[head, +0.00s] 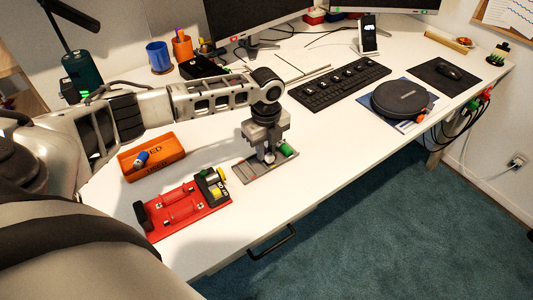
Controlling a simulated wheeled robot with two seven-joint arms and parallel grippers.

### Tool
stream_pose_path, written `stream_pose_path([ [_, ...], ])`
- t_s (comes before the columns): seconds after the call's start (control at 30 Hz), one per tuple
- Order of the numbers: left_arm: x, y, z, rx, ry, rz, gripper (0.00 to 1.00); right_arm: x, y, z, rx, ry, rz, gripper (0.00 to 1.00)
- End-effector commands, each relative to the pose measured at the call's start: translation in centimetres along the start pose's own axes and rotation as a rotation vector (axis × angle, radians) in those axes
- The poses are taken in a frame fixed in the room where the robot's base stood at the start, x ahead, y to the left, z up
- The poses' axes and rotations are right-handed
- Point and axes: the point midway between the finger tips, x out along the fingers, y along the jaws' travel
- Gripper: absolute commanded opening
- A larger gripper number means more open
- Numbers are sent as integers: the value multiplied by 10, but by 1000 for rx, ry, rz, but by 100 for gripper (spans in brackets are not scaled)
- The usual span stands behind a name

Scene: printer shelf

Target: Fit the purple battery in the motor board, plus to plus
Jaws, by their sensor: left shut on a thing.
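My left gripper (268,156) points down over the grey tray (246,173). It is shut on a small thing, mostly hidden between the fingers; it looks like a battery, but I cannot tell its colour. A green battery (289,150) is at the tray's right end, just beside the gripper. The red motor board (185,208) lies to the left and nearer me, with a black block at its left end and black, yellow and green parts at its right end. Its plus and minus marks are too small to read. I see no clearly purple battery. My right gripper is out of view.
An orange bin marked USED (160,165) holds a blue battery (141,159). A keyboard (340,84), round black case (400,99) and phone stand (368,38) are farther right. White table is clear right of the tray, up to the front edge.

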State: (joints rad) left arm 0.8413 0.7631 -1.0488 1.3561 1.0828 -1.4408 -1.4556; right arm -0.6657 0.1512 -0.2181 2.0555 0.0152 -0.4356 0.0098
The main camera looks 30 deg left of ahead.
Motion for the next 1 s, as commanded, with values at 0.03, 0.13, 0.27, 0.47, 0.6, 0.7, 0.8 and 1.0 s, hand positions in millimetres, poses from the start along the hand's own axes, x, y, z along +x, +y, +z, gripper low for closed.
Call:
stream_pose_path([
  [0.03,-7,0,0,0,0,0,0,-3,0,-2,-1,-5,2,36],
  [0.13,-13,0,0,0,0,0,0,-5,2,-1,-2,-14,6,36],
  [0.27,-21,0,0,0,0,-1,0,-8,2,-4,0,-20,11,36],
  [0.47,-33,0,0,0,0,-1,0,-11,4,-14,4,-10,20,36],
  [0.6,-40,0,0,0,0,-1,0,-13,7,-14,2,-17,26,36],
  [0.7,-46,0,0,0,0,0,0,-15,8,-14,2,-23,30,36],
  [0.8,-52,0,0,0,0,0,0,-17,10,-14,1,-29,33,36],
  [1.0,-57,0,0,0,0,0,0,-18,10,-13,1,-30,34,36],
])
